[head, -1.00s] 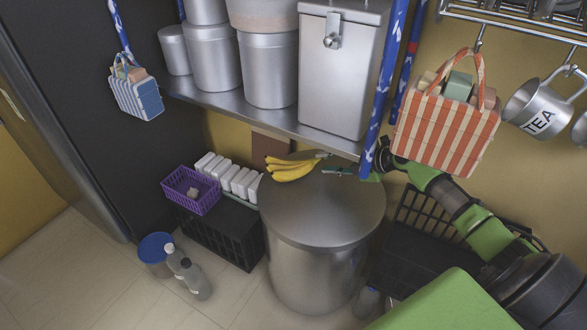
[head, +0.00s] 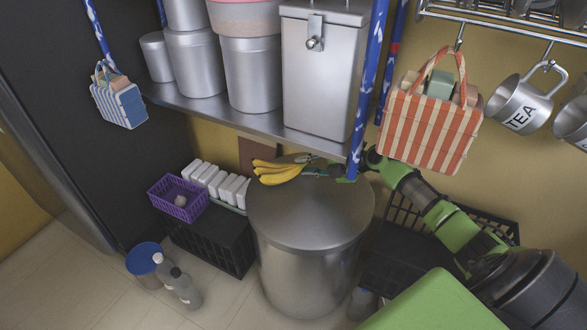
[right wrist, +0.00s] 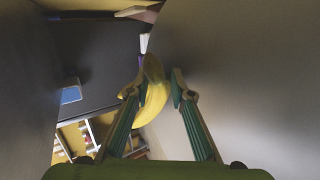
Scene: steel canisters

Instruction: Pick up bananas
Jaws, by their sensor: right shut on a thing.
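The yellow bananas (head: 280,173) are in a bunch at the rear left of the round steel canister's lid (head: 310,215). Their stem end points right, toward my right gripper (head: 312,168). My right gripper reaches in from the right, under the shelf, and is shut on the bananas near the stem end. In the right wrist view, a banana (right wrist: 154,92) shows between the two green fingers (right wrist: 157,88). I cannot tell whether the bunch still touches the lid. My left gripper is not in view.
A steel shelf (head: 245,118) with several canisters hangs close above. A blue patterned strap (head: 368,85) and a striped orange bag (head: 428,125) hang near my right arm. A purple basket (head: 178,198) stands on a black crate at left. The lid's front is clear.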

